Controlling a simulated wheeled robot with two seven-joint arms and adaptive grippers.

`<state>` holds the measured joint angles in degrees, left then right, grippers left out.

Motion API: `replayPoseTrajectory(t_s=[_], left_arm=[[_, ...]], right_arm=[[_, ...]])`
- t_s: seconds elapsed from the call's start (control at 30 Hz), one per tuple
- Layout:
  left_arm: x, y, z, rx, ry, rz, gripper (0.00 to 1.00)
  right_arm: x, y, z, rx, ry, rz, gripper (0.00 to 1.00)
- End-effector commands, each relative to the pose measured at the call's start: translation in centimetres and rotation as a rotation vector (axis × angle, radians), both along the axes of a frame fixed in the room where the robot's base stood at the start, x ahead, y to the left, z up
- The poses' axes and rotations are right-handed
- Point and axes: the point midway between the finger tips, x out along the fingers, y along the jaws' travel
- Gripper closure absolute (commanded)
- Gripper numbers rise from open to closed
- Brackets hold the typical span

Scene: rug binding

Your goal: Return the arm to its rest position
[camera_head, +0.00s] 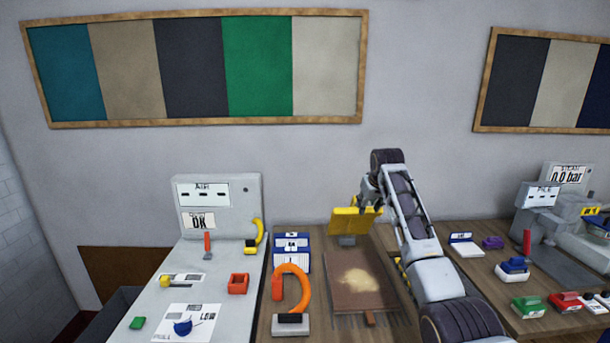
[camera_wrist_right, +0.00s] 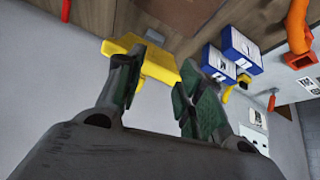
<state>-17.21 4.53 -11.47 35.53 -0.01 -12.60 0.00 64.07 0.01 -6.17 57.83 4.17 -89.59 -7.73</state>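My right arm (camera_head: 408,205) reaches up from the lower right of the head view over the brown bench. Its gripper (camera_head: 371,197) is close to a yellow plate (camera_head: 345,222) on a small grey base, and partly overlaps it in the picture. In the right wrist view the two green-padded fingers (camera_wrist_right: 155,92) are apart with a gap between them. The yellow plate (camera_wrist_right: 162,65) shows beyond the fingertips; I cannot tell whether they touch it. My left gripper is not in view.
A brown board (camera_head: 345,298) with a tan patch lies below the gripper. Blue-and-white boxes (camera_head: 291,255) and an orange hooked tool (camera_head: 300,280) stand to its left. A grey air panel (camera_head: 218,190) stands farther left. The right bench holds a blue-and-white block (camera_head: 513,268) and other tools.

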Motion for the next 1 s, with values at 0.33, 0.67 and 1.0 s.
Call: replayPoseTrajectory(t_s=[0.33, 0.67, 1.0], left_arm=[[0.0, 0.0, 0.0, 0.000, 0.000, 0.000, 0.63], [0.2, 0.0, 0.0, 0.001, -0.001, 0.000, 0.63], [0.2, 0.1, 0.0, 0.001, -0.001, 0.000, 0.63]], right_arm=[[-0.4, -0.1, -1.1, 0.000, 0.004, -0.002, 0.63], [-1.2, -0.2, -3.4, 0.000, 0.014, -0.006, 0.63], [-3.6, -0.5, -8.5, 0.001, 0.035, -0.014, 0.63]])
